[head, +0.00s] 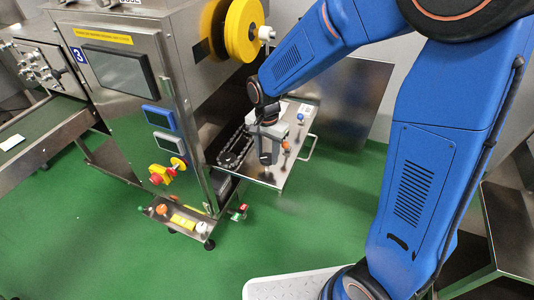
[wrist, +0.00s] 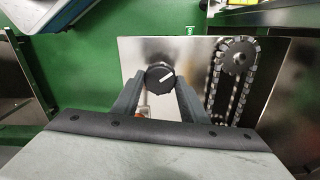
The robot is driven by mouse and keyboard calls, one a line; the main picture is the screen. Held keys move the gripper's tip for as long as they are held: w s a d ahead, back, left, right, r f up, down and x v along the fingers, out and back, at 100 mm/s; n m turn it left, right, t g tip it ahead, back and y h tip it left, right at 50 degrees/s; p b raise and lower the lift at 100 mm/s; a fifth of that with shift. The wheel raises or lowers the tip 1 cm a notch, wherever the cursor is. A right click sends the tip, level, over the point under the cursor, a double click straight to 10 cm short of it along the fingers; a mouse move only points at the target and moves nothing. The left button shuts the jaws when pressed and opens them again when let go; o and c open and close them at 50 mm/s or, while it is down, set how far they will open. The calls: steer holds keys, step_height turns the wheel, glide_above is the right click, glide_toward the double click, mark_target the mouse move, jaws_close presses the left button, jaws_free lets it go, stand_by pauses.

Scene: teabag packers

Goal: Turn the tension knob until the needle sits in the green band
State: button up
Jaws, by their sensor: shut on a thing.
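The black tension knob (wrist: 160,77) with a white pointer line shows in the wrist view, on a bare metal panel (wrist: 190,50). The pointer line slants up to the right. My gripper (wrist: 160,84) is shut on the knob, one finger on each side. I cannot make out a needle or a green band in either view.
A chain on a sprocket (wrist: 235,60) runs close to the right of my gripper. The steel machine (head: 130,60) stands left, with a yellow reel (head: 243,30) above and a red button (head: 156,178) low on its side. Green floor (head: 100,225) is open in front.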

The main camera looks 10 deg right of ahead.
mark_target(267, 157)
steer(key=shift+m, duration=0.6)
steer(key=o, duration=1)
steer(key=shift+o, duration=0.2)
step_height(267, 157, up, 18)
steer(key=shift+f, duration=0.25)
